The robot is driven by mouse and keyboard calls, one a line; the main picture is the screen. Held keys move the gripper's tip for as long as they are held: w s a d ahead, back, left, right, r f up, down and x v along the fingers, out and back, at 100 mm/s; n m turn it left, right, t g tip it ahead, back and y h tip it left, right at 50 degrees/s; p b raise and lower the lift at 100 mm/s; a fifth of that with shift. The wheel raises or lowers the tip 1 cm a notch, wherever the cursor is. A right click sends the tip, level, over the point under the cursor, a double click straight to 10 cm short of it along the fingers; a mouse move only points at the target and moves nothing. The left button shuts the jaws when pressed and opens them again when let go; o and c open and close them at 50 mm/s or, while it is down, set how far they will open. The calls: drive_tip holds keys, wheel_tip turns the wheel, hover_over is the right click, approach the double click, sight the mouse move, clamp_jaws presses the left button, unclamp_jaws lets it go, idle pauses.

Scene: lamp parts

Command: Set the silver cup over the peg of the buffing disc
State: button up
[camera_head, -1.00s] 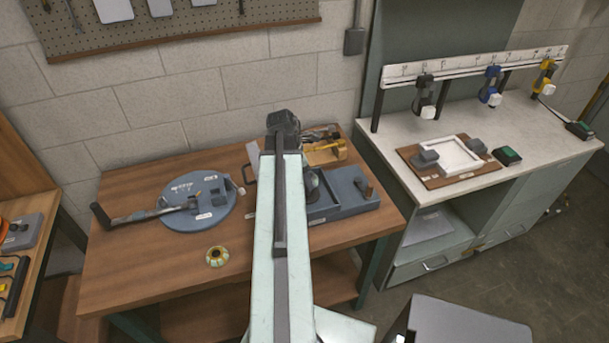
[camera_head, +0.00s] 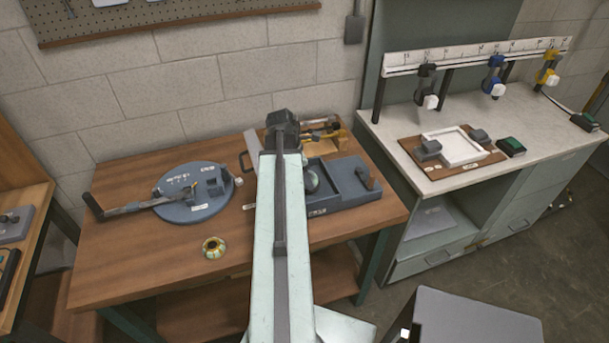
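A blue-grey round plate (camera_head: 190,208) with a long dark handle and small blocks lies on the left of the wooden table. A small pale silvery piece (camera_head: 238,181) sits at its right edge; I cannot tell if it is the silver cup. I cannot tell which part is the buffing disc. My gripper (camera_head: 282,122) is at the dark far end of my arm, over the table's back; its fingers are hidden.
A wooden box (camera_head: 333,140) with yellow parts stands at the back. The right bench (camera_head: 395,130) carries a framed board and a clamp rail (camera_head: 480,58). The table's left front is clear.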

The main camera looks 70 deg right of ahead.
drive_tip(key=shift+f+b, duration=0.4)
idle(0.3)
drive_tip(key=o, duration=1.5)
drive_tip(key=shift+c, duration=0.2)
drive_tip(key=shift+r, duration=0.1)
drive_tip(key=p+v, duration=0.7)
drive_tip(key=v, duration=0.1)
drive_tip(key=shift+p, duration=0.4)
drive_tip(key=shift+s, duration=0.1)
